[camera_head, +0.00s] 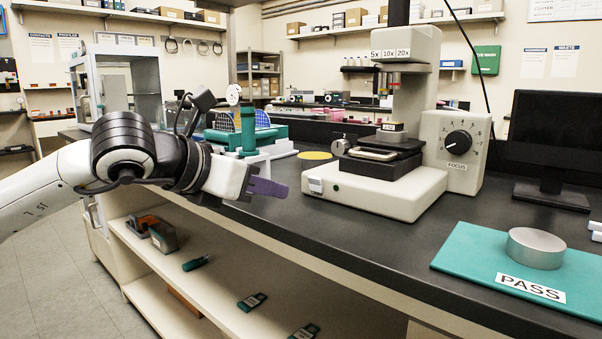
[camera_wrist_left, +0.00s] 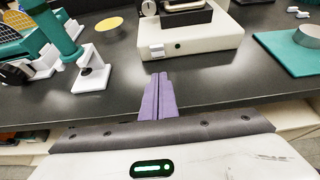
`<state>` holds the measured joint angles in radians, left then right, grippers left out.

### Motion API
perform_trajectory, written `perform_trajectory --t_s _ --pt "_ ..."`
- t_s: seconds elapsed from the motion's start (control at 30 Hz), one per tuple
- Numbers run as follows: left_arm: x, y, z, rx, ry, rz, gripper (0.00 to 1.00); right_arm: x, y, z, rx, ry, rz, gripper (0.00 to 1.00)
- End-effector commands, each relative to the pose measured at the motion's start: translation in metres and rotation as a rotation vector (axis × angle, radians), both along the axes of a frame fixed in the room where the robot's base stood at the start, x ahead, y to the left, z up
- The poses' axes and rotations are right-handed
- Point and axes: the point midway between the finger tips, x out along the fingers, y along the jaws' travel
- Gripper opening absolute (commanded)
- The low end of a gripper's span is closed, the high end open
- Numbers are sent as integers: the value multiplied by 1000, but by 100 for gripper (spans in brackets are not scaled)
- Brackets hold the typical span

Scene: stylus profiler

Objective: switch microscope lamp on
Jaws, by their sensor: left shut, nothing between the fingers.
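The cream microscope (camera_head: 385,185) stands on the dark bench, with a focus dial (camera_head: 458,142) on its right side. A white rocker-like lamp switch (camera_head: 316,185) sits on the left of the base's front face, beside a small green dot. The switch also shows in the left wrist view (camera_wrist_left: 157,50), with the green dot to its right. My left gripper (camera_head: 268,188) has purple fingers, shut and empty, just left of the base in the head view. In the left wrist view the fingertips (camera_wrist_left: 158,78) lie below the switch, apart from it. My right gripper is not in view.
A teal PASS mat (camera_head: 460,262) with a metal disc (camera_head: 536,247) lies at the right. A teal and white device (camera_head: 247,135) stands behind my left gripper. A yellow disc (camera_head: 314,156) lies near the microscope. A dark monitor (camera_head: 553,140) stands at the right. The bench's front edge is clear.

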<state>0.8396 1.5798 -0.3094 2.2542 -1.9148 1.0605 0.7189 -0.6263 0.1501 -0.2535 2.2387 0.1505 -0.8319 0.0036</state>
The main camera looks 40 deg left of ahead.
Motion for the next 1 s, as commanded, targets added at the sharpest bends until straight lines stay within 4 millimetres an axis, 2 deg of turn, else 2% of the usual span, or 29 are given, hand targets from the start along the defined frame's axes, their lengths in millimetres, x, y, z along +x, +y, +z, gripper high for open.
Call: perform_trajectory --t_s 0.23,0.5,0.7,1.0 --pt "40 -5 -16 -5 -1 -3 0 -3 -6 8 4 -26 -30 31" --pt "70 -6 -5 -2 -3 0 0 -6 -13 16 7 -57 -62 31" --pt "77 -6 -4 0 -1 -1 0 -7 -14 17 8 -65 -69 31" --pt "77 -6 -4 1 0 0 0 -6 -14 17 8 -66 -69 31"
